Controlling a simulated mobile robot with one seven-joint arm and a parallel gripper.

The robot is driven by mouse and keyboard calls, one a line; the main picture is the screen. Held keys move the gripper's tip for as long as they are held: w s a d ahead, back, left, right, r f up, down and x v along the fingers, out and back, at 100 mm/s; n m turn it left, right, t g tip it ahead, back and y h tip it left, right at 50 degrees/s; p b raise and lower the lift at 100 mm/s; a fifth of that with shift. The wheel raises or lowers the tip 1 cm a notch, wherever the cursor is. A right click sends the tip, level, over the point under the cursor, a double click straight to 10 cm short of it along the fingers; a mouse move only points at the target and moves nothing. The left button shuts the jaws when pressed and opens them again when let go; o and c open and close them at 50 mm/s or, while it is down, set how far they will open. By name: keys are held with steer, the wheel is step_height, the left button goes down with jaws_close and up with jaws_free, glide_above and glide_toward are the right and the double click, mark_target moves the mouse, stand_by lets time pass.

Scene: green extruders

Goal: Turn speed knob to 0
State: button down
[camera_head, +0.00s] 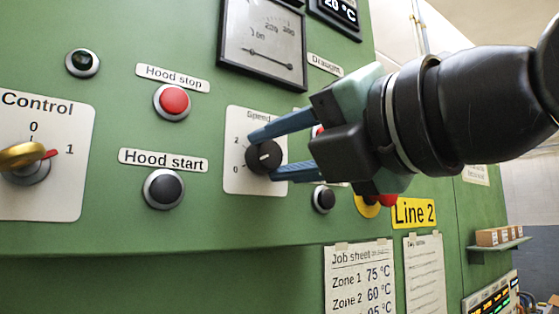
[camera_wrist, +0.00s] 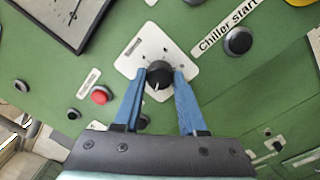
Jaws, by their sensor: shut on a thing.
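The speed knob (camera_head: 264,156) is a round black dial with a pale mark on a white plate (camera_head: 237,184) labelled Speed. The numbers 2 and 0 show at the plate's left, with 0 at the lower left. My gripper (camera_head: 263,155) has its two blue fingers on either side of the knob, shut on it. In the wrist view the knob (camera_wrist: 158,75) sits between the fingertips (camera_wrist: 159,76). Its pale line there points down and slightly left. I cannot tell exactly which number it meets, as the scale is too small there.
The Hood stop button (camera_head: 173,101) and Hood start button (camera_head: 163,188) are left of the plate. A yellow Control switch (camera_head: 22,156) is at the far left. A gauge (camera_head: 263,42) is above. A small black button (camera_head: 323,199) is close under the lower finger.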

steer(key=shift+n, duration=0.5)
steer(key=shift+c, duration=2.3)
jaws_free()
steer(key=shift+s+a, duration=0.1)
